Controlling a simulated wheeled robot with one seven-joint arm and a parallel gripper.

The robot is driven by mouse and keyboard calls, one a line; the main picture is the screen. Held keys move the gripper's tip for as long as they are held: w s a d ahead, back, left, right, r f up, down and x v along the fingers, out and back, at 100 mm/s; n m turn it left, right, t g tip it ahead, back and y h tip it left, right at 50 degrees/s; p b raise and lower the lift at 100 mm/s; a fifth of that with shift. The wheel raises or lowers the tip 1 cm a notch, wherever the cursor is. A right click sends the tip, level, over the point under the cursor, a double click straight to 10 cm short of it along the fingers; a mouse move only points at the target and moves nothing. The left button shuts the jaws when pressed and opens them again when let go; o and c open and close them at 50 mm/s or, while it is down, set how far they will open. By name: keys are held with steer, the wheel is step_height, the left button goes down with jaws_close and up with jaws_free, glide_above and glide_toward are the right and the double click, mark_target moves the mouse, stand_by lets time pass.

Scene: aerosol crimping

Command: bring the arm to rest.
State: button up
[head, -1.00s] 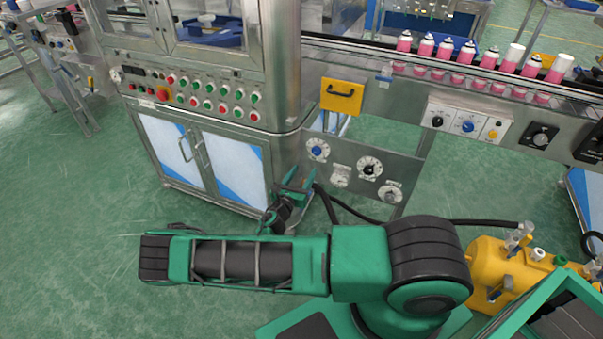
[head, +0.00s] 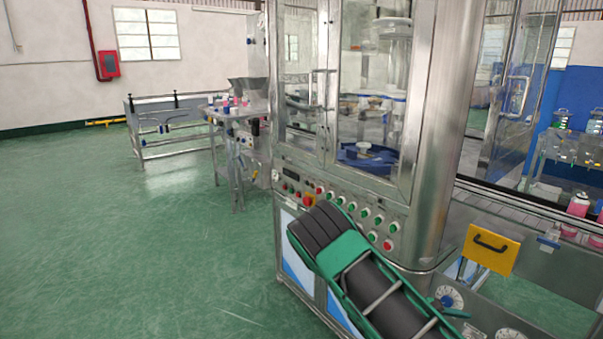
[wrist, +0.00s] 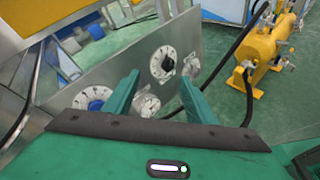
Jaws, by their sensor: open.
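My gripper (wrist: 158,82) shows in the wrist view, its two green fingers apart with nothing between them. Beyond the fingers is a grey metal panel (wrist: 205,38) with dials. A black-knobbed dial (wrist: 168,62) and a partly hidden white dial (wrist: 146,106) show between or behind the fingers. A blue-knobbed dial (wrist: 94,99) is left of them. I cannot tell the gap from fingers to panel. In the head view my green and black arm (head: 365,275) is bent in front of the crimping machine (head: 440,130); my gripper is not clearly visible there.
The machine's button panel (head: 345,208) is behind my arm. A yellow plate with a handle (head: 488,248) and a conveyor with pink cans (head: 578,206) are at right. A yellow tank (wrist: 262,62) and black hose (wrist: 240,50) are right of the gripper. The green floor (head: 130,240) at left is clear.

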steer(key=s+a+r+m+y, duration=0.3)
steer(key=s+r+m+y, duration=0.4)
steer(key=s+r+m, duration=0.3)
steer(key=s+a+r+m+g+y, duration=0.1)
steer(key=s+a+r+m+y, duration=0.2)
steer(key=s+r, duration=1.4)
steer(key=s+m+y, duration=0.4)
steer(key=m, duration=0.3)
steer(key=shift+a+r, duration=0.25)
steer(key=shift+r, duration=0.05)
steer(key=shift+w+f, duration=0.25)
steer(key=shift+w, duration=0.4)
